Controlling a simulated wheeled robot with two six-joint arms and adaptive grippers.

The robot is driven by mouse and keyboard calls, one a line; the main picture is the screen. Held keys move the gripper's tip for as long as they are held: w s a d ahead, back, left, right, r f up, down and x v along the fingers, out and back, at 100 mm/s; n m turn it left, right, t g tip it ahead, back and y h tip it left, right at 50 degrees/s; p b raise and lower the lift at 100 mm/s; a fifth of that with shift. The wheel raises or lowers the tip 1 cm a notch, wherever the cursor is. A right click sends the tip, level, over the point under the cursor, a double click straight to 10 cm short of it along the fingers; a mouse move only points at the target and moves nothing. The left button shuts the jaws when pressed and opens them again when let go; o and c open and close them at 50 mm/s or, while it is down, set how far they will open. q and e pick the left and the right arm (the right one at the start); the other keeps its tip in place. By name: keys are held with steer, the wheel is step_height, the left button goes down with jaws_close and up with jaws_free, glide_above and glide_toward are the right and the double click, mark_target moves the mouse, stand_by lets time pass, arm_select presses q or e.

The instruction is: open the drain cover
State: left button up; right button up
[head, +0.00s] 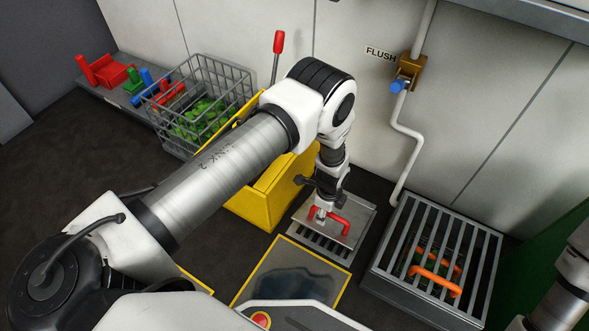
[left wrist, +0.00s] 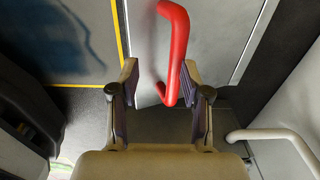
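The drain cover (head: 352,236) is a flat grey metal plate on the floor, with a red bar handle (head: 340,221). A slotted strip (head: 318,243) shows along its near edge. My left gripper (head: 321,211) points down over the plate at the handle's left end. In the left wrist view the two fingers (left wrist: 166,92) are apart, and the red handle (left wrist: 178,50) reaches in between them with gaps on both sides. I cannot tell exactly how high the fingertips are above the plate. My right arm shows at the right edge; its gripper is outside the picture.
A barred metal box (head: 400,290) with orange handles (head: 436,280) stands right of the plate. A yellow bin (head: 262,200) and a wire basket (head: 205,85) are on the left. A blue-handled valve (head: 398,86) labelled FLUSH is on the wall. A yellow-edged wet patch (head: 290,275) lies in front.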

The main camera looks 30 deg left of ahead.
arm_select(q)
steer(key=s+a+r+p, duration=0.2)
steer(key=s+r+p, duration=0.1)
steer(key=r+p, duration=0.6)
steer(key=s+a+r+n+g+p, duration=0.1)
steer(key=s+a+r+p, duration=0.1)
steer(key=r+p, duration=0.7)
step_height(320, 180, up, 3)
steer(key=shift+s+a+f, duration=0.1)
steer(key=shift+s+a, duration=0.05)
steer(key=shift+s, duration=0.3)
